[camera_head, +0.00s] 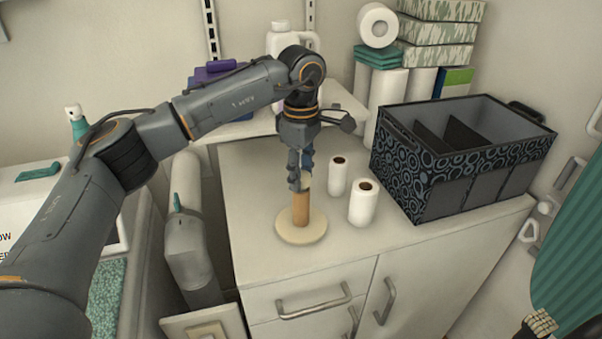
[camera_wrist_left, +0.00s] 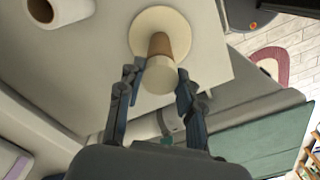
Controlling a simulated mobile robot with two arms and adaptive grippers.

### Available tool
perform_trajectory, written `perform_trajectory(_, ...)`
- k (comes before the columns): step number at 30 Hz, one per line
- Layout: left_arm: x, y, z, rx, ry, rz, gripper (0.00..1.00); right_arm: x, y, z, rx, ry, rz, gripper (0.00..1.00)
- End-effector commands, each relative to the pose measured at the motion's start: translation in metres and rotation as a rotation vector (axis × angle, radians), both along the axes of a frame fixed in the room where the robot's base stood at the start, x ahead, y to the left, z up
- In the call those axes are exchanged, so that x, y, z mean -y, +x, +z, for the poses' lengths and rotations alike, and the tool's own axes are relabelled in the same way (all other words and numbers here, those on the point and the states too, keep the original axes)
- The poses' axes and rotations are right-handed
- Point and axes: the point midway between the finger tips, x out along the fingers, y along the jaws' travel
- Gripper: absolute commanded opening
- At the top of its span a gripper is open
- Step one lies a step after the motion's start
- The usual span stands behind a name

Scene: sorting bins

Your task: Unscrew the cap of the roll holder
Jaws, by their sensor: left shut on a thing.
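The roll holder stands upright on the cabinet top, with a round cream base (camera_head: 318,233) and a brown cardboard tube (camera_head: 301,209) around its post. Its pale cap (camera_head: 306,183) sits at the top, partly hidden by my fingers. My left gripper (camera_head: 300,182) points down from above and is shut on the cap. In the left wrist view the cap (camera_wrist_left: 159,76) lies between the two fingers of my left gripper (camera_wrist_left: 156,88), with the tube (camera_wrist_left: 160,44) and base (camera_wrist_left: 146,20) beyond it. My right gripper is not in view.
Two white paper rolls (camera_head: 338,176) (camera_head: 363,204) stand just right of the holder. A patterned black bin (camera_head: 398,178) with dividers stands farther right. A white jug (camera_head: 288,38) and stacked boxes (camera_head: 436,32) are behind. The cabinet top (camera_head: 250,190) is clear left of the holder.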

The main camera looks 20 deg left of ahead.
Motion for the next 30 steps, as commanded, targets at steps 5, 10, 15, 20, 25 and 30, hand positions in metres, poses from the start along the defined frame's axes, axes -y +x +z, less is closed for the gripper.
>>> perform_trajectory(5, 0.0003, -0.0009, -0.0020, -0.005, 0.001, 0.041, 0.00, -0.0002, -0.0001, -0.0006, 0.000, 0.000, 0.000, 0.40)
perform_trajectory(10, 0.0003, -0.0010, -0.0022, -0.005, 0.001, 0.047, 0.00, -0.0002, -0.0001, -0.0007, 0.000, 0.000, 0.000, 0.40)
perform_trajectory(15, 0.0003, -0.0011, -0.0029, -0.006, 0.002, 0.212, 0.00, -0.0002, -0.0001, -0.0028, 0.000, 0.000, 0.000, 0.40)
perform_trajectory(20, 0.0003, -0.0012, -0.0029, -0.006, 0.003, 0.390, 0.00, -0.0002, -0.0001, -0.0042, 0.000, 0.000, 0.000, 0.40)
perform_trajectory(25, 0.0003, -0.0013, -0.0027, -0.007, 0.003, 0.441, 0.00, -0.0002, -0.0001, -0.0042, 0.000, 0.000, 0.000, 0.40)
perform_trajectory(30, 0.0002, -0.0014, -0.0029, -0.007, 0.003, 0.442, 0.00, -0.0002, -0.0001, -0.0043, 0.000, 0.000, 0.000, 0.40)
